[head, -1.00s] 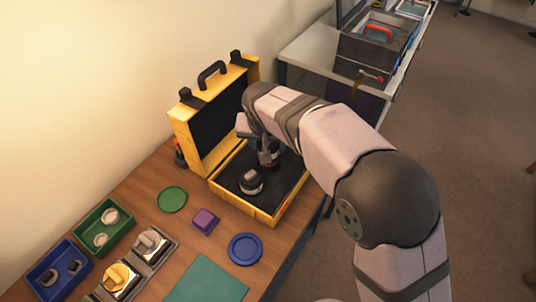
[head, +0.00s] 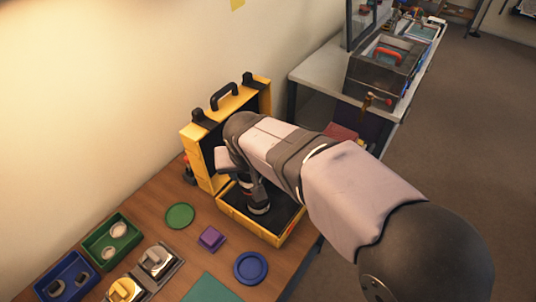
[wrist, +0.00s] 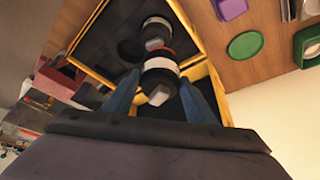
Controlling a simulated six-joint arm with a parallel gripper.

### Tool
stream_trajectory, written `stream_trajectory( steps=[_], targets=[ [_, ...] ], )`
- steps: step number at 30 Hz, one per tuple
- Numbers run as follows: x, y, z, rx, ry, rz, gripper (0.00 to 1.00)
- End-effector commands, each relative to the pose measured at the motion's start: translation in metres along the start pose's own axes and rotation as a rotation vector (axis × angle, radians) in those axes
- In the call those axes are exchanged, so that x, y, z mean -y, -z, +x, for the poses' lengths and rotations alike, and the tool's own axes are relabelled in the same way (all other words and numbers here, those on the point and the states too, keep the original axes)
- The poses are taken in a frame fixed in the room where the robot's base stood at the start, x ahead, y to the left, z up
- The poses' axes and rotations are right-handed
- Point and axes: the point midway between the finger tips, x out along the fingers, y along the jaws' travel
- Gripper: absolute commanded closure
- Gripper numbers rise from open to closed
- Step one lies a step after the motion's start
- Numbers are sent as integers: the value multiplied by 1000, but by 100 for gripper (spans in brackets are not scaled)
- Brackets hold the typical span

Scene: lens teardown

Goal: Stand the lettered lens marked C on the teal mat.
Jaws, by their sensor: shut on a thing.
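In the wrist view my gripper (wrist: 160,76) is shut on a dark lens (wrist: 160,64) with a white band and a thin orange ring. Another dark lens (wrist: 155,28) with a pale band shows just beyond it, over the dark case floor. In the head view that second lens (head: 259,203) stands in the open yellow case (head: 262,232), below my gripper (head: 250,180). I cannot read a letter on either lens. The teal mat (head: 210,289) lies at the bottom edge of the head view, with its visible part bare.
The raised case lid (head: 200,160) stands behind the case. Green (head: 112,240) and blue (head: 67,278) bins and a metal-topped fixture (head: 157,262) are at left.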

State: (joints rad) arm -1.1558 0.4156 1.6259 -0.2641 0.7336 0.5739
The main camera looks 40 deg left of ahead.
Motion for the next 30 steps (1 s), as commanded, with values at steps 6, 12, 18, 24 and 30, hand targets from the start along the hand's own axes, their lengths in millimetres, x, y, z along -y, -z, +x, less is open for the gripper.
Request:
stream_trajectory(
  steps=[6, 12, 18, 24, 30],
  targets=[
    [49, -50, -15, -4, 72, -170, 72],
    [89, -117, -29, 1, 150, -347, 72],
    [112, -186, -44, 7, 228, -513, 72],
    [119, -236, -56, 13, 284, -627, 72],
    [119, -259, -61, 17, 310, -678, 72]
  ],
)
